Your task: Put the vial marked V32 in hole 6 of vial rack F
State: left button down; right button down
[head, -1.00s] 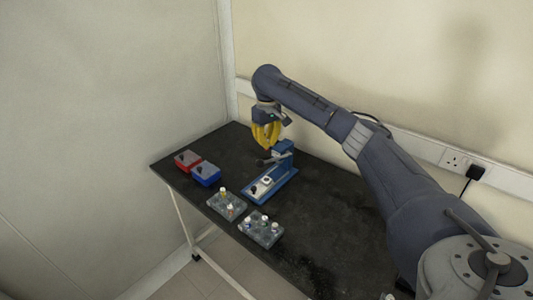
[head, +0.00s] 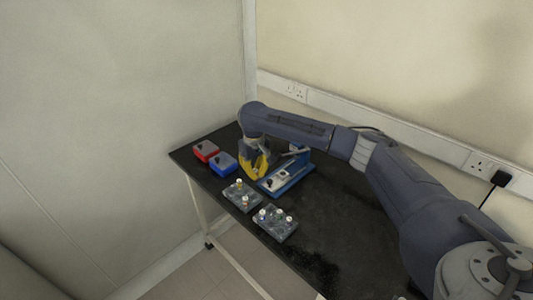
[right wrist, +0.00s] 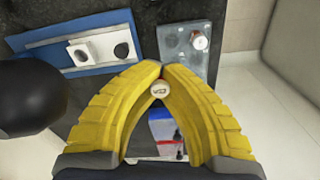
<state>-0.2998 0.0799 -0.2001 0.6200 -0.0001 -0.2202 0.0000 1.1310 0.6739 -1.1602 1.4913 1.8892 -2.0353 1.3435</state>
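My right gripper (head: 259,173) has yellow fingers and hangs low over the table, just behind the nearer-left vial rack (head: 229,194). In the right wrist view its fingertips (right wrist: 160,72) close around a vial with a pale round cap (right wrist: 158,89). The cap's marking is small and looks like V32. The vial's body is hidden below the cap. A grey rack (right wrist: 172,42) with a capped vial (right wrist: 200,41) lies just beyond the fingertips there. The second rack (head: 284,234) holds several capped vials. I cannot read any rack letter or hole number. My left gripper is not in view.
A blue device (head: 296,173) with a lever stands right of the gripper; its base (right wrist: 45,55) is in the wrist view. A red box (head: 206,151) and a blue box (head: 223,163) stand left of the gripper. The black table (head: 340,212) is bare at right.

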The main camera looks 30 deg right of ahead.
aim_at(254, 200)
jog(key=f, duration=0.1)
jog(key=s+a, duration=0.1)
jog(key=f, duration=0.1)
jog(key=shift+s+a+f, duration=0.3)
jog(key=shift+f, duration=1.9)
jog(key=shift+f, duration=1.05)
dwell(1.0)
jog(key=c, duration=2.1)
grip_release()
jog(key=o, duration=0.9)
jog(key=shift+o, duration=0.2)
jog(key=shift+s, duration=0.1)
jog(key=shift+a+f, duration=0.1)
jog(key=shift+a, duration=0.05)
